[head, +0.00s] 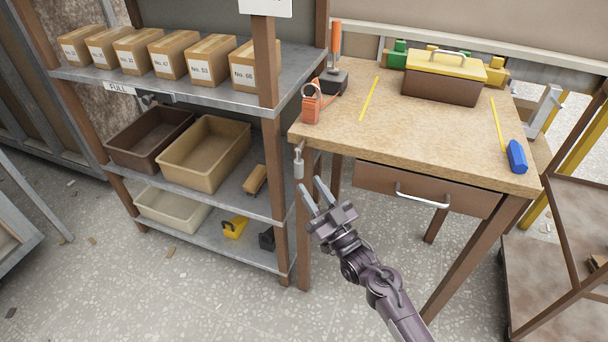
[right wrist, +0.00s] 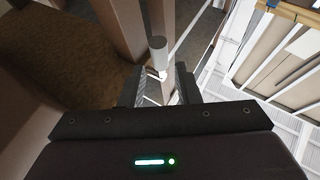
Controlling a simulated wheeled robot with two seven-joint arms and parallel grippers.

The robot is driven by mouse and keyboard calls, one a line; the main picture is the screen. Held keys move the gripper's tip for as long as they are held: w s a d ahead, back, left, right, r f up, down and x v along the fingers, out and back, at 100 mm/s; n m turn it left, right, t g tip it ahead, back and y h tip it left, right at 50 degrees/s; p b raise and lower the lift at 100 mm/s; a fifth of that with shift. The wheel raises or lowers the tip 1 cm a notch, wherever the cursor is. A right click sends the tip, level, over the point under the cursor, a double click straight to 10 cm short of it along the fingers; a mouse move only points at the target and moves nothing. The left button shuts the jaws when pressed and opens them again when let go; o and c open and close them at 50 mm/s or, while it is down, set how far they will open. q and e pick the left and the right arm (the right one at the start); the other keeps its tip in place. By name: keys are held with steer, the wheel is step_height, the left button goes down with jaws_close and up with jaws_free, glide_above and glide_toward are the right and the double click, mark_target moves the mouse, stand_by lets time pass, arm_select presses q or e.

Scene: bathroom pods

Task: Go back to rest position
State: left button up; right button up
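My right gripper (head: 312,184) is open and empty. It is in front of the workbench's left front leg, below the tabletop, with its two fingers apart and pointing up and away. The right wrist view also shows the two dark fingers (right wrist: 162,82) apart. A small grey cylinder (head: 299,164) hangs at the bench's front left corner, just past the fingertips in the head view. In the right wrist view the cylinder (right wrist: 158,54) shows beyond the gap between the fingers and looks clear of them. My left gripper is in neither view.
The wooden workbench (head: 435,135) carries an orange padlock (head: 312,103), a yellow-lidded toolbox (head: 440,85) and a blue tool (head: 516,156). Its drawer (head: 425,192) is shut. A shelf unit (head: 205,90) with cardboard boxes and bins stands left. A brown cart (head: 545,250) stands right. Open floor lies in front.

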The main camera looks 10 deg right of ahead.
steer(key=shift+s+d+f, duration=0.2)
steer(key=shift+s+f, duration=0.1)
steer(key=shift+s, duration=0.25)
